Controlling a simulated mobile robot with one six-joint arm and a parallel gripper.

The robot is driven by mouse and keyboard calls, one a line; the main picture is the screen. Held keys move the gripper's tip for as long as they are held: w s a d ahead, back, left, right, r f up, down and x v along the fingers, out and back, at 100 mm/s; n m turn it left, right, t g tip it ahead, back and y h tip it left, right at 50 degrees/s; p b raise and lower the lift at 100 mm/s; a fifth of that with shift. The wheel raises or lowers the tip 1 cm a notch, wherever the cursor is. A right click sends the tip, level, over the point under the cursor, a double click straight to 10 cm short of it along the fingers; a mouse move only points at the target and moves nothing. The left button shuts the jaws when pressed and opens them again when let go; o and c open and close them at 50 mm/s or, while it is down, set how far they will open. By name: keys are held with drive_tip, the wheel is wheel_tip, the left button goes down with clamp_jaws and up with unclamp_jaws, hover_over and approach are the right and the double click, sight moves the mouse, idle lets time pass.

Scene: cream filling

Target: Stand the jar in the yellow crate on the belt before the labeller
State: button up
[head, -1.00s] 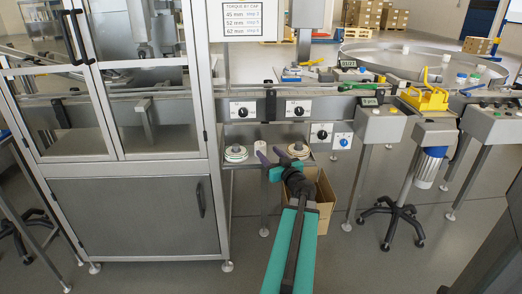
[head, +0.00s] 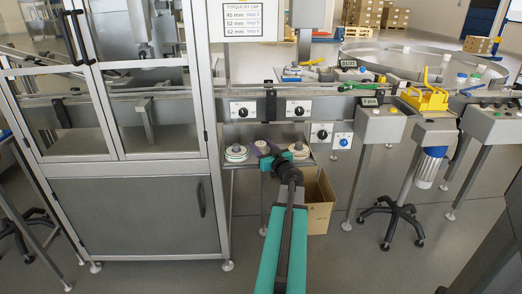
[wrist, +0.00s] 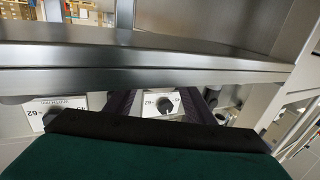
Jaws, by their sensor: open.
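A yellow crate-like carrier (head: 427,97) sits on a grey stand at the right in the head view; I cannot make out a jar inside it. The conveyor belt (head: 232,95) runs across behind the control dials. I cannot tell which machine is the labeller. My gripper (head: 270,151) is low in front of the shelf under the dials, well left of the yellow crate. Its dark jaws (wrist: 163,104) are open in the wrist view, with only a dial panel visible in the gap beyond them. Nothing is held.
Two round stacks, left (head: 236,153) and right (head: 299,150), stand on the low shelf beside my gripper. A cardboard box (head: 319,200) is on the floor beneath. A glass-doored cabinet (head: 130,215) fills the left. Small jars (head: 461,78) stand by the round table at the right.

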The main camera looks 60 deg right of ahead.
drive_tip(key=shift+p+x, duration=0.45)
drive_tip(key=shift+x, duration=2.15)
drive_tip(key=shift+r, duration=0.1)
drive_tip(key=shift+c, duration=0.4)
drive_tip(key=c, duration=0.9)
drive_tip(key=shift+r, duration=0.2)
